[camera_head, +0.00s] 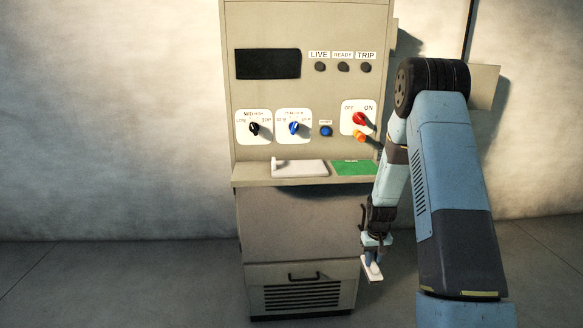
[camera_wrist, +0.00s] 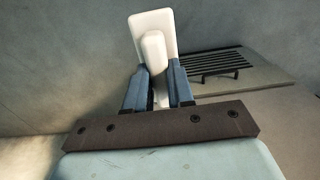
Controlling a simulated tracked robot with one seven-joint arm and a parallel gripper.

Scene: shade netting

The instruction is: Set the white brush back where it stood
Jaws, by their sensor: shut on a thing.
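My gripper (camera_head: 371,254) hangs low in front of the cabinet's right side, below the ledge. It is shut on the white brush (camera_head: 373,271), which is held in the air, clear of the floor. In the wrist view the brush (camera_wrist: 153,48) stands between the two blue fingers of my gripper (camera_wrist: 158,80). Its rounded handle is gripped, and its flat white plate is at the far end. The lower part of the handle is partly hidden by the fingers and the dark bar.
The cabinet's ledge (camera_head: 253,176) carries a pale flat item (camera_head: 299,169) at left and a green patch (camera_head: 352,168) at right. Above are knobs, a red switch (camera_head: 359,118) and lamps. A vented drawer (camera_head: 302,294) is below. The floor at left is clear.

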